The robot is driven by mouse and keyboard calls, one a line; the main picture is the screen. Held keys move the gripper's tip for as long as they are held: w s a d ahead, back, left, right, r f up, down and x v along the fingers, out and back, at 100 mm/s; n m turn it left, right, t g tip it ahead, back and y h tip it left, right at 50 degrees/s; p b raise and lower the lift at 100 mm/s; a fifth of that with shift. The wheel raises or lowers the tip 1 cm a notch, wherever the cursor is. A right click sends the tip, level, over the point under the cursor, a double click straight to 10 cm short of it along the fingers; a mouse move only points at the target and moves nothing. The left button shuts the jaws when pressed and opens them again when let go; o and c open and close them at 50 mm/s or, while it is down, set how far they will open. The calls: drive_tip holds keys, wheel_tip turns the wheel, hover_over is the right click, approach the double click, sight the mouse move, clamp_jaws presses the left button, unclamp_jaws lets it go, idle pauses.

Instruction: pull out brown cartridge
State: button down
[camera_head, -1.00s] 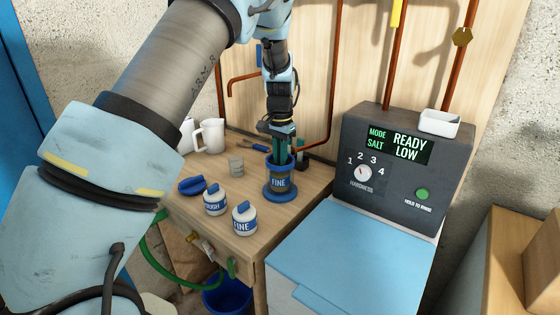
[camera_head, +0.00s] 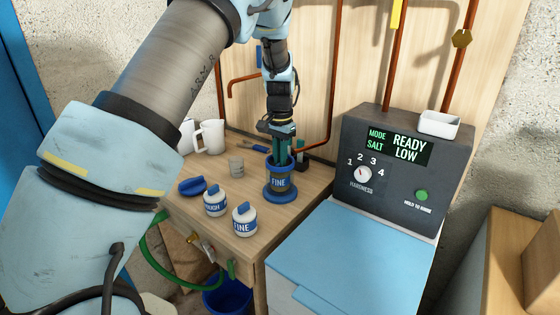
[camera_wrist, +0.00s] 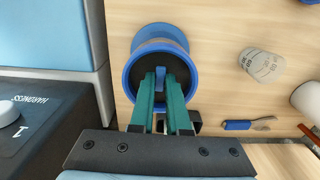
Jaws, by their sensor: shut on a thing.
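My gripper (camera_head: 282,155) points down into the housing from above. Its green fingers, also in the wrist view (camera_wrist: 160,88), are shut on the blue tab. The fingertips are partly hidden by the rim in the head view. The cartridge sits upright and still inside the housing.
Two white canisters with blue handles, ROUGH (camera_head: 214,204) and FINE (camera_head: 244,220), and a blue lid (camera_head: 192,186) stand left. The grey softener unit (camera_head: 385,165) is close on the right.

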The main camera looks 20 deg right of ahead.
drive_tip(key=shift+r, duration=0.25)
wheel_tip(320, 180, up, 11)
drive_tip(key=p, duration=0.7)
drive_tip(key=shift+p, duration=0.3)
idle(1.7)
wheel_tip(320, 180, up, 4)
drive_tip(key=p, duration=0.3)
drive_tip(key=shift+f, duration=0.15)
drive_tip(key=shift+a+f, duration=0.15)
idle(0.4)
idle(0.3)
